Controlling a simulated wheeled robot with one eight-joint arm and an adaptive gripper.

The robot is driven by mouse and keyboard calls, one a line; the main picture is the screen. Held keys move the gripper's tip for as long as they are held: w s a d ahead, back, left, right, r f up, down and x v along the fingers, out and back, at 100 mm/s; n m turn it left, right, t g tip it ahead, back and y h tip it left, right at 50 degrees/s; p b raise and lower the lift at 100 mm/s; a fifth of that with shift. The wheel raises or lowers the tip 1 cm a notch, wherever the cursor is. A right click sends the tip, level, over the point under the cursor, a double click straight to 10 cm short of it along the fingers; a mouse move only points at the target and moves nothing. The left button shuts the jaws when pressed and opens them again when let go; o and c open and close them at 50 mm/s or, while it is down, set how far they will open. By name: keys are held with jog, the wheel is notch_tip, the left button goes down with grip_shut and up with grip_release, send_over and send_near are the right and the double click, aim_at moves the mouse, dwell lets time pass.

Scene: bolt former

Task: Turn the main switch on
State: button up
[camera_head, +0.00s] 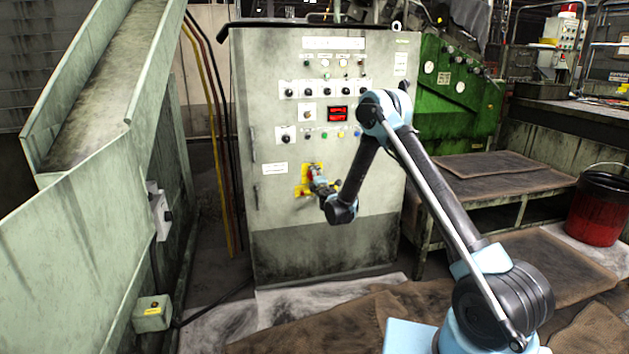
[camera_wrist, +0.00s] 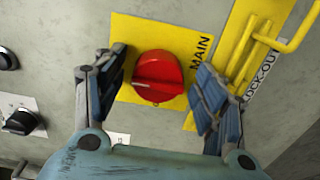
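The main switch is a round red knob (camera_wrist: 158,78) on a yellow plate marked MAIN (camera_wrist: 178,40), in the middle of the wrist view. In the head view the red knob (camera_head: 313,170) shows on the front of the grey control cabinet (camera_head: 275,215), partly hidden by my wrist. My gripper (camera_wrist: 157,85) is open, with one finger on each side of the knob. Gaps show between both fingers and the knob. I cannot tell from these frames how far the fingertips are from the panel.
A yellow lock-out bar (camera_wrist: 262,40) is close to the right finger. Black knobs (camera_wrist: 18,122) are on the panel at left. A red digital display (camera_head: 338,114) is lit above the switch. A green chute (camera_head: 110,190) stands left of the cabinet, a red bucket (camera_head: 597,210) at far right.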

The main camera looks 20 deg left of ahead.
jog(key=shift+s, duration=0.1)
jog(key=v, duration=1.1)
jog(key=shift+s+d, duration=0.3)
jog(key=shift+d, duration=0.05)
